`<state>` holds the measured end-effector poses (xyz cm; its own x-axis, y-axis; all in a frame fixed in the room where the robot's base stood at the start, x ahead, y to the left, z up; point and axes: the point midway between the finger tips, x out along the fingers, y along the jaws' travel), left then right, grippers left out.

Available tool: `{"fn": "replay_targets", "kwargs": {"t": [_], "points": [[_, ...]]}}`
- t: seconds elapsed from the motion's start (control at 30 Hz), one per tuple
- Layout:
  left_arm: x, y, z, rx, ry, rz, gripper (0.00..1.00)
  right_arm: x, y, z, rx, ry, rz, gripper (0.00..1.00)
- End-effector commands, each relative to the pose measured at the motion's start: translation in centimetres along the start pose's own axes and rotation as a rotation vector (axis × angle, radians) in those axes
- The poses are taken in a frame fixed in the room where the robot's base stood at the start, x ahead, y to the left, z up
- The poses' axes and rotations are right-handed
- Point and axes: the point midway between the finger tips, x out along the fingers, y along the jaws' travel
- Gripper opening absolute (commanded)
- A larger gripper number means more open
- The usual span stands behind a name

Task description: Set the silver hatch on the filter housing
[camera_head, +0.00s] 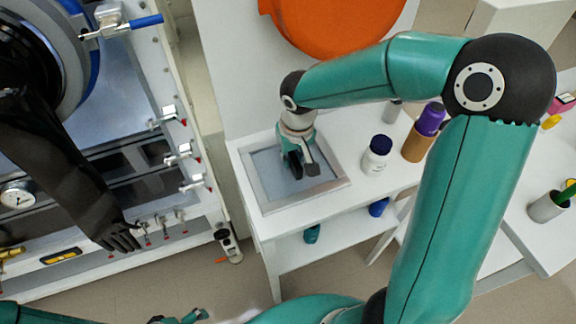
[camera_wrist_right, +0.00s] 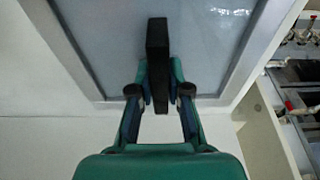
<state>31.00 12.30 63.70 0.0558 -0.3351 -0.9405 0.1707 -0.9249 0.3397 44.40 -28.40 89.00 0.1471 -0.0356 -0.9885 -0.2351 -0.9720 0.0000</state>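The silver hatch (camera_head: 340,184), a square panel with a silver frame and pale grey-blue middle, lies flat on the white table (camera_head: 250,160). It fills the upper part of the right wrist view (camera_wrist_right: 225,50). My right gripper (camera_head: 304,166) is over its middle. In the wrist view its fingers (camera_wrist_right: 160,95) stand on both sides of a black bar-shaped handle (camera_wrist_right: 157,45) and appear closed on it. Teal parts that seem to be my left gripper (camera_head: 182,317) show at the bottom edge, mostly cut off. I cannot tell which thing is the filter housing.
A white bottle with a dark cap (camera_head: 376,155) and a brown container with a purple top (camera_head: 420,140) stand right of the hatch. A large orange round thing (camera_head: 335,22) is behind. The glovebox front with a black glove (camera_head: 60,180) and clamps is at left.

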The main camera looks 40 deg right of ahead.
Motion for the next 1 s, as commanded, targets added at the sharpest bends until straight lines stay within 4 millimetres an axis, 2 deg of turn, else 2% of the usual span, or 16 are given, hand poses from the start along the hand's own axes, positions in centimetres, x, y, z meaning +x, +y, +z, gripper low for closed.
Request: {"fn": "replay_targets", "kwargs": {"t": [0.47, 0.67, 0.77, 1.0], "points": [[0.0, 0.0, 0.0, 0.0, 0.0, 0.0, 1.0, 0.1, -0.1, 0.1, -0.001, -0.003, 0.0, 0.0], [-1.1, 0.4, 0.0, 0.0, 0.0, 0.0, 1.0, -0.7, -0.1, -0.1, -0.002, -0.004, 0.0, 0.0], [-0.8, 0.3, 0.0, 0.0, 0.0, 0.0, 1.0, -1.9, -0.1, -0.4, 0.0, 0.004, 0.0, 0.0], [-0.8, 0.3, 0.0, 0.0, 0.0, 0.0, 1.0, -6.7, -0.1, -1.1, -0.002, 0.005, -0.002, 0.0]]}}
